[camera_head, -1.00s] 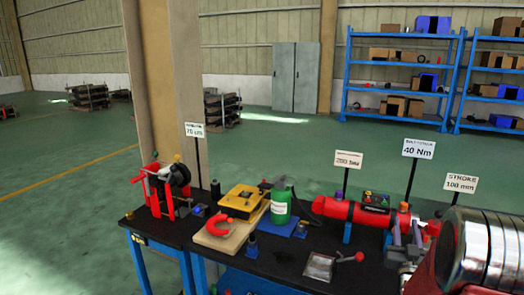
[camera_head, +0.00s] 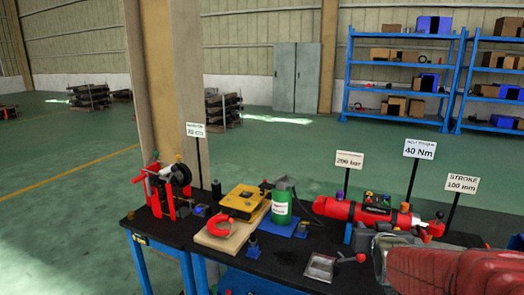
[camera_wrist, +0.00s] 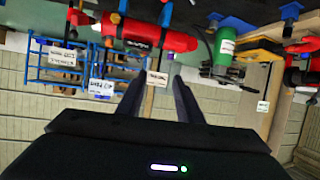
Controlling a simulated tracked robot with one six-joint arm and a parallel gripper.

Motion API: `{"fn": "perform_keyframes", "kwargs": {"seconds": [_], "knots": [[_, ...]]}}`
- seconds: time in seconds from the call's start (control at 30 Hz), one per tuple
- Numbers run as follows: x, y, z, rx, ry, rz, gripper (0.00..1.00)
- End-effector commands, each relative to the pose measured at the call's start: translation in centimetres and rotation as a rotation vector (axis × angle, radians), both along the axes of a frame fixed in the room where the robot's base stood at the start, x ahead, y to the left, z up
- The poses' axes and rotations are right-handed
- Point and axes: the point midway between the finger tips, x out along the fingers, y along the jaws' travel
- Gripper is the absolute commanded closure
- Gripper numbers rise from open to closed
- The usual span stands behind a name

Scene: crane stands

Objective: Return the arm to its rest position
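My gripper (camera_wrist: 157,80) shows in the wrist view with its two dark fingers apart and nothing between them. It is clear of the bench items, which appear upside down beyond it. My red arm (camera_head: 435,268) reaches into the lower right of the head view and hides the bench's right end. The gripper itself does not show in the head view.
Sign posts, including the 40 Nm sign (camera_head: 419,149), rise behind. Blue shelves (camera_head: 400,90) stand far back.

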Motion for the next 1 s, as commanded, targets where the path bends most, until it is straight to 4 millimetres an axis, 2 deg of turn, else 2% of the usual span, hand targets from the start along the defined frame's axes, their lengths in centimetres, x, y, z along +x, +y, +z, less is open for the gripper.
{"fn": "perform_keyframes", "kwargs": {"seconds": [0.1, 0.47, 0.7, 1.0], "knots": [[-2.4, 2.0, 0.4, 0.015, 0.067, 0.019, 0.67], [-10.9, 7.4, 0.1, 0.059, 0.289, 0.076, 0.67], [-17.6, 10.4, -0.5, 0.083, 0.438, 0.118, 0.67], [-26.5, 13.2, -1.8, 0.101, 0.620, 0.173, 0.67]]}}
